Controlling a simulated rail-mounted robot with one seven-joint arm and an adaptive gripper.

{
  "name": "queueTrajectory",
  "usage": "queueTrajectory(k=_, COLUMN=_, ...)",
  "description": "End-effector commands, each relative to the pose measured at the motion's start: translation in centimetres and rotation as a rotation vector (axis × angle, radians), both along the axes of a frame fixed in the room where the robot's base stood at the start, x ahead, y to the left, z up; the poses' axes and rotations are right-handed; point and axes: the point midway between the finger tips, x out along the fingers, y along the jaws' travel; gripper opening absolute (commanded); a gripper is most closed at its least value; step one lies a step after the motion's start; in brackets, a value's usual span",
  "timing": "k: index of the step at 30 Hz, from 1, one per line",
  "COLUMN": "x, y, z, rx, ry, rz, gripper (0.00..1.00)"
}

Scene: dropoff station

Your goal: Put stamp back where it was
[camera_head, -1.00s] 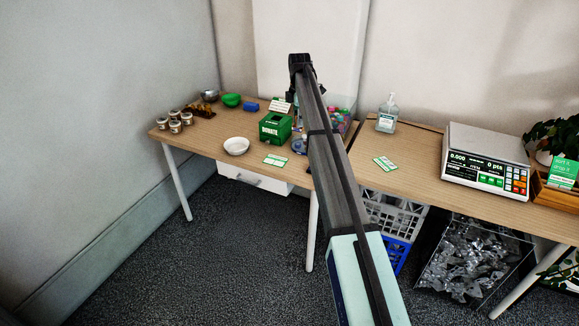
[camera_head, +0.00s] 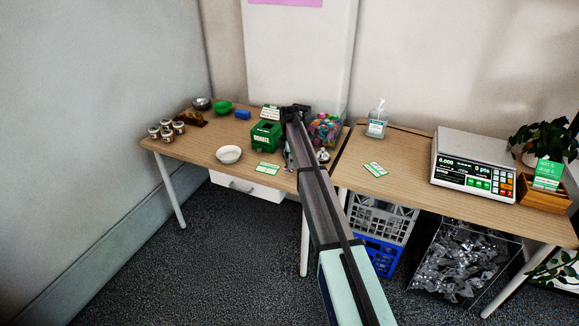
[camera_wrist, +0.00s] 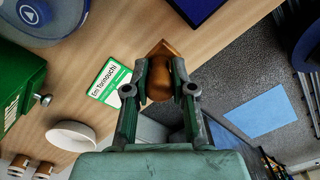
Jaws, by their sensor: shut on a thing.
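A brown wooden stamp (camera_wrist: 160,76) is between the fingertips of my gripper (camera_wrist: 160,92) in the wrist view. My gripper is shut on it, and the wooden desktop (camera_wrist: 140,40) lies beyond it on the left. The desk's edge runs close by the stamp, with dark carpet past it. I cannot tell how high the stamp is above the desk.
The green donation box (camera_head: 266,136), a white bowl (camera_head: 229,154) and a green-white card (camera_head: 267,168) stand left of my arm. A jar of colourful things (camera_head: 325,128) is behind it. Scale (camera_head: 475,165) and sanitizer bottle (camera_head: 377,120) are at right.

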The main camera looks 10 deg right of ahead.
Motion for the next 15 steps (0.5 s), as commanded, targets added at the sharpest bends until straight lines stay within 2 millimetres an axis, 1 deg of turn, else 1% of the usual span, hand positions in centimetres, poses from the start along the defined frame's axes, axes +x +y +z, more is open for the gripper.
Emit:
queueTrajectory(k=3, x=0.0, y=0.0, z=-1.7, rx=0.0, ry=0.002, rz=0.0, gripper=0.02)
queueTrajectory(k=6, x=0.0, y=0.0, z=-2.6, rx=0.0, ry=0.001, rz=0.0, gripper=0.02)
queueTrajectory(k=15, x=0.0, y=0.0, z=-2.9, rx=0.0, ry=0.0, rz=0.0, gripper=0.02)
